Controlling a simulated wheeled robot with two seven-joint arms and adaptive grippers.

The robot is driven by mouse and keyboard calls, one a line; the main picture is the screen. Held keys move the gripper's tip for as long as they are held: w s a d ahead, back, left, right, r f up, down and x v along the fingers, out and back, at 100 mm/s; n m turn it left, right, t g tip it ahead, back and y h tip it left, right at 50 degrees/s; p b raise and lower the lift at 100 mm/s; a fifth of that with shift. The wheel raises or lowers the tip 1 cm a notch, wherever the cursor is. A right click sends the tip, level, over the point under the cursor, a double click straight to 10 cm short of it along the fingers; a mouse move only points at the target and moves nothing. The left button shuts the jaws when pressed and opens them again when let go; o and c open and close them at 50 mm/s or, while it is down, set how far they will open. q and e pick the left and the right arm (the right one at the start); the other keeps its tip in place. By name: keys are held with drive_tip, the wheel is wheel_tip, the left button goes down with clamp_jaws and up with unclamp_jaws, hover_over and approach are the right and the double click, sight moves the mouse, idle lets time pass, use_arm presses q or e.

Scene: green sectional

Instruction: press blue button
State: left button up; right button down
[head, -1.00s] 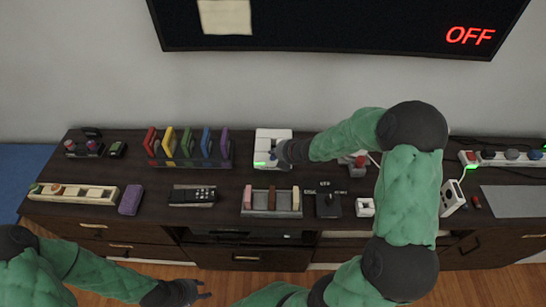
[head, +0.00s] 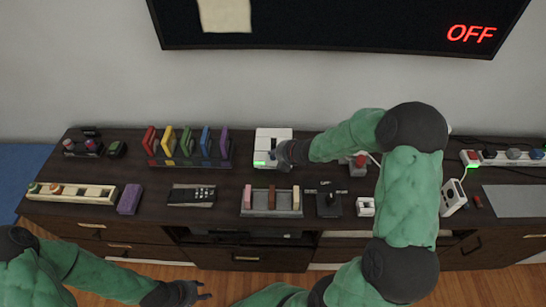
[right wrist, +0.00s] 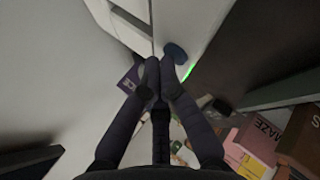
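A white box device (head: 266,135) stands at the back middle of the dark cabinet, with a green light at its front left corner. A dark blue button (right wrist: 175,52) sticks out of its white face beside the glowing green strip in the right wrist view. My right gripper (head: 279,153) is at the box's right front side. In the right wrist view its fingers (right wrist: 159,72) are together and empty, with the tips very near the blue button; I cannot tell whether they touch. My left gripper (head: 207,289) is low in front of the cabinet, fingers apart and empty.
Colored upright panels (head: 187,145) stand left of the box. A remote (head: 192,195), a purple block (head: 129,199) and a joystick (head: 328,203) lie along the front. A red-topped device (head: 358,163) is to the right. The screen (head: 340,25) above reads OFF.

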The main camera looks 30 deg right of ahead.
drive_tip(key=shift+f, duration=0.1)
idle(0.3)
drive_tip(key=shift+r+p, duration=0.4)
drive_tip(key=shift+r, duration=0.2)
wheel_tip(320, 180, up, 6)
drive_tip(key=p, duration=0.5)
drive_tip(key=shift+f, duration=0.1)
idle(0.4)
